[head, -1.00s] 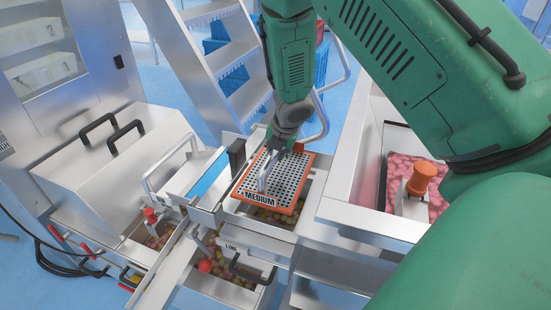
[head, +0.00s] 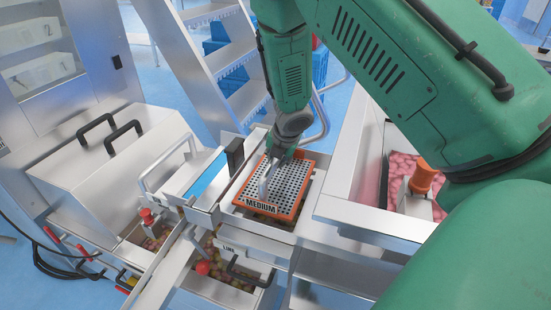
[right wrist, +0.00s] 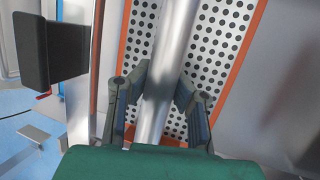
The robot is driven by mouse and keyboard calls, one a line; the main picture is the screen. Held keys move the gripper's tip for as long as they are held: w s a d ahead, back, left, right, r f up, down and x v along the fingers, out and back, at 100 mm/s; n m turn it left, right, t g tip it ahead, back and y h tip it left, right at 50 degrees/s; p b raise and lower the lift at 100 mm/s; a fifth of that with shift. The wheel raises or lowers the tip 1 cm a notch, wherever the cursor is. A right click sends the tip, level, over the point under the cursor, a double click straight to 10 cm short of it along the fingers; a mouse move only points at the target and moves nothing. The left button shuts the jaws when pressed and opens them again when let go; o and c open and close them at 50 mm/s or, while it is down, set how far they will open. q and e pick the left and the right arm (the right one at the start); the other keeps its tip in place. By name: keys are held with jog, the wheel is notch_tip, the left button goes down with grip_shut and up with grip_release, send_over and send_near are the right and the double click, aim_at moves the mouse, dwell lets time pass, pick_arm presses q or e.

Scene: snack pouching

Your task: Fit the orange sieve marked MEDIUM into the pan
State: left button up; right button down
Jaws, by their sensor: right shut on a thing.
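The orange sieve (head: 254,193) has a perforated metal plate, an orange rim and the word MEDIUM on its near edge. It sits in the opening of the metal pan (head: 226,203), tilted slightly or nearly level; I cannot tell whether it is fully seated. My right gripper (right wrist: 155,100) is shut on the sieve's metal bar handle. In the head view the right gripper (head: 272,165) is above the far part of the sieve, and the fingers are partly hidden by the arm. The sieve also shows in the right wrist view (right wrist: 222,40). My left gripper is not in view.
A black block (head: 235,156) stands at the pan's left far side. A drawer marked LINE (head: 232,262) with round snacks lies below. Metal steps (head: 222,62) rise behind.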

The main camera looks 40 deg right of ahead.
aim_at(275, 177)
notch_tip(275, 177, down, 2)
jog(key=shift+d+b, duration=0.15)
jog(key=shift+b, duration=0.4)
jog(key=shift+f+b, duration=0.3)
jog(key=shift+a, duration=0.3)
jog(key=shift+d, duration=0.2)
jog(key=shift+a, duration=0.2)
jog(key=shift+d+p, duration=0.1)
jog(key=shift+p, duration=0.4)
dwell(0.3)
jog(key=shift+f+b, duration=0.85)
jog(key=shift+f, duration=0.2)
jog(key=c, duration=1.5)
grip_release()
jog(key=shift+s, duration=0.1)
